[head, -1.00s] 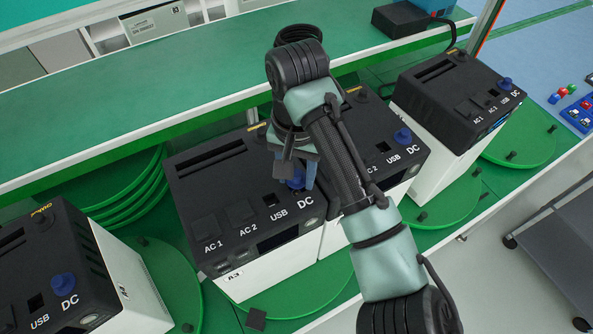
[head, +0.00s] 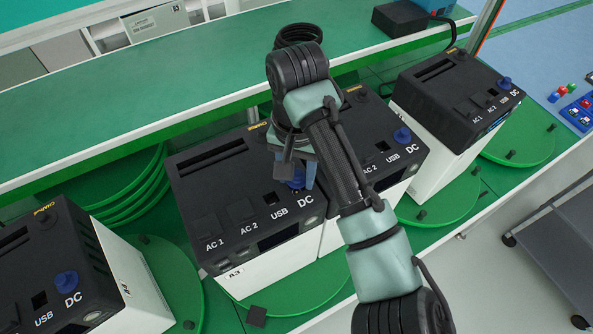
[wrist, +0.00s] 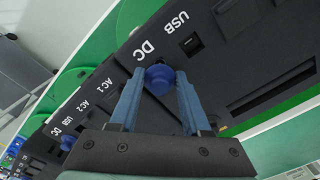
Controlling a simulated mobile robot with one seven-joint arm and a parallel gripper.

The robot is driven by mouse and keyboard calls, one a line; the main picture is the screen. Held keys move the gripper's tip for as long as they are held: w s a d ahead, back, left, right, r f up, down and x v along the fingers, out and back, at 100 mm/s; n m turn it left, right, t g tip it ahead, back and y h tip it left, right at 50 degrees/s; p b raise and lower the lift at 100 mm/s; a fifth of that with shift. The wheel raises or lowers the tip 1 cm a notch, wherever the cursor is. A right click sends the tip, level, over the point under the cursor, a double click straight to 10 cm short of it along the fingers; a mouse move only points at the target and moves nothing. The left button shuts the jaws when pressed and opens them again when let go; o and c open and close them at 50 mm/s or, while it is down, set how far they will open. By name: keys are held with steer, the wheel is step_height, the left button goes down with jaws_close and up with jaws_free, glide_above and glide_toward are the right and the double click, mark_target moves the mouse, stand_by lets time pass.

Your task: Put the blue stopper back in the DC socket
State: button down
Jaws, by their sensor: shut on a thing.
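The blue stopper (wrist: 159,79) is between the fingertips of my gripper (wrist: 160,84) in the wrist view, right next to the DC label of a black-topped unit (head: 195,180). My gripper is shut on it. In the head view the stopper (head: 296,181) shows partly behind my gripper (head: 293,165), just above the DC label.
Similar units with blue stoppers at their DC labels stand to the left (head: 25,235) and right (head: 430,95), on green turntables. Another unit (head: 410,150) is close behind my arm. A small dark square piece (head: 257,317) lies in front. A green shelf (head: 130,110) runs behind.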

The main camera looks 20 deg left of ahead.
steer(key=shift+f+b, duration=0.3)
steer(key=shift+f, duration=0.5)
steer(key=shift+c, duration=1.4)
jaws_free()
step_height(320, 180, up, 13)
steer(key=shift+p, duration=0.4)
